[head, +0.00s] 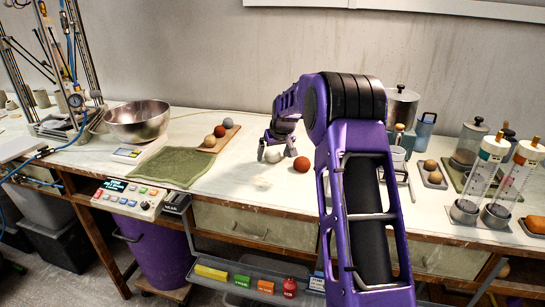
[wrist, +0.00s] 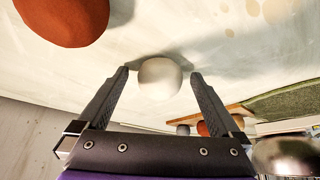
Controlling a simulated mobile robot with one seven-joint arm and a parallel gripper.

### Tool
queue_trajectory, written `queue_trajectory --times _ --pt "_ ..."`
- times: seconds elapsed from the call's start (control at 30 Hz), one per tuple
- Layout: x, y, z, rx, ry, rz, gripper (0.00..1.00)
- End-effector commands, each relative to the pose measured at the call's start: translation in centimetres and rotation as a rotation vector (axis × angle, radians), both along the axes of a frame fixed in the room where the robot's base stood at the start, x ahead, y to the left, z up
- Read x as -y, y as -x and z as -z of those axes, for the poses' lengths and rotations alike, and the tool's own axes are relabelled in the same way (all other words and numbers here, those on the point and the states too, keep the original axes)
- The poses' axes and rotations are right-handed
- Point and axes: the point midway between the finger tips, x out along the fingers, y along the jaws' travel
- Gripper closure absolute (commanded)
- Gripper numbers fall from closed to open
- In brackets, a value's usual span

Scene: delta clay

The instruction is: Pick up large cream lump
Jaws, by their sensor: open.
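A round cream lump (head: 272,155) lies on the white worktop under my gripper (head: 276,150). In the wrist view, the cream lump (wrist: 160,79) shows between the tips of my open gripper (wrist: 159,74), with a visible gap to each finger. The fingers point down at the worktop and hold nothing. An orange-red lump (head: 302,164) lies on the worktop just right of the gripper in the head view. In the wrist view this orange-red lump (wrist: 62,18) is at the upper left, apart from the fingers.
A wooden board (head: 207,147) with several balls lies to the left, beside a green mat (head: 172,167) and a metal bowl (head: 138,121). Right of my arm stand a metal pot (head: 402,105), a small tray with lumps, and clear cylinders (head: 481,175).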

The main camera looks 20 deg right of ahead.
Motion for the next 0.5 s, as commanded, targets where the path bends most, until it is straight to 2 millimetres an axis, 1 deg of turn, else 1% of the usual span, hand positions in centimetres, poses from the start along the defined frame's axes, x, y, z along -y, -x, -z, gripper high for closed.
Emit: queue_trajectory --times 0.17,0.27,0.3,0.37,0.5 --pt "-0.01 -0.02 -0.02 0.001 0.000 0.000 0.00" --pt "-0.01 -0.01 -0.04 0.001 0.000 0.000 0.16" --pt "-0.02 -0.01 -0.04 0.000 0.000 0.000 0.23" --pt "-0.02 -0.01 -0.04 0.001 0.000 0.000 0.34" --pt "-0.02 -0.01 -0.05 0.001 0.000 0.000 0.59"
